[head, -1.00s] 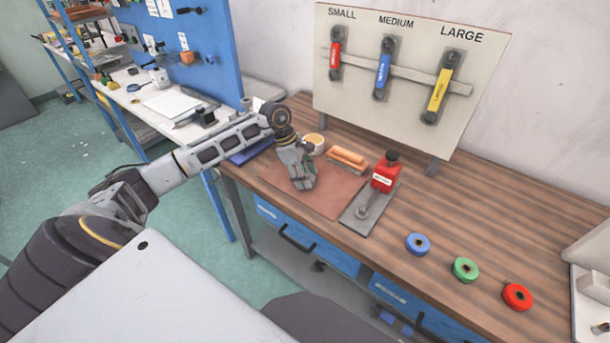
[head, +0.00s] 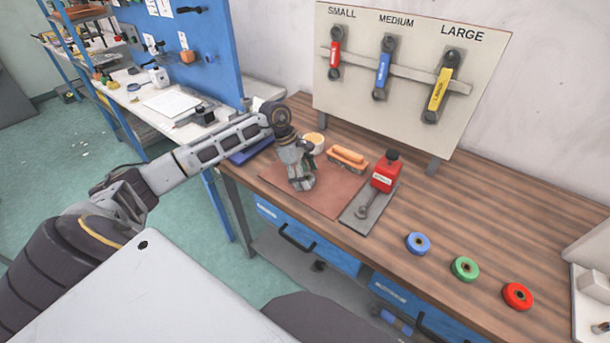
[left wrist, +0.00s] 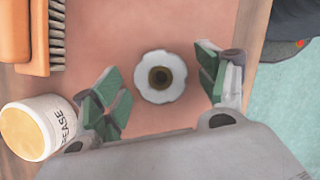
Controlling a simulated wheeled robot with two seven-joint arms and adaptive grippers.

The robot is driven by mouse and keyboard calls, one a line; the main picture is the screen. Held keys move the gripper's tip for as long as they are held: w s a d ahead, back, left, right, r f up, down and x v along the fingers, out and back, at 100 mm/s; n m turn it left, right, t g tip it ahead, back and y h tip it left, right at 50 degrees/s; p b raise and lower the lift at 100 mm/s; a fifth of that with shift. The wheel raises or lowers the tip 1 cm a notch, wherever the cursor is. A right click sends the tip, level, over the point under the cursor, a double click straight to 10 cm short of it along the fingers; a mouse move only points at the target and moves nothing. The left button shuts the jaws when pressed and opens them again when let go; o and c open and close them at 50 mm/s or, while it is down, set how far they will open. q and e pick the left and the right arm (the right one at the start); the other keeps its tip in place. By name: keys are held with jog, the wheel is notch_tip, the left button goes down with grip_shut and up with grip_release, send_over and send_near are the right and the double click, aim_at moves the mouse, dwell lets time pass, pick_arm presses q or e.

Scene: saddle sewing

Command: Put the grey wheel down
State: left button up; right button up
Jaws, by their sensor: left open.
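The grey wheel (left wrist: 154,77) shows in the left wrist view as a pale scalloped disc with a dark ringed hub. It lies on the reddish-brown mat (left wrist: 175,20). My left gripper (left wrist: 160,84) is open, with its green-padded fingers on either side of the wheel and a gap on each side. My right gripper is not in view.
A grease tub (left wrist: 38,126) and a brush (left wrist: 42,35) stand close by the left gripper. A red bottle (head: 386,172) stands right of the mat. Blue (head: 417,243), green (head: 464,269) and red (head: 517,296) wheels lie on the bench's right side.

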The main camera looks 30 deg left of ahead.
pick_arm(q)
jog(key=shift+a+r, duration=0.2)
jog(key=shift+r, duration=0.3)
jog(key=v, duration=1.1)
jog(key=shift+b, duration=0.45)
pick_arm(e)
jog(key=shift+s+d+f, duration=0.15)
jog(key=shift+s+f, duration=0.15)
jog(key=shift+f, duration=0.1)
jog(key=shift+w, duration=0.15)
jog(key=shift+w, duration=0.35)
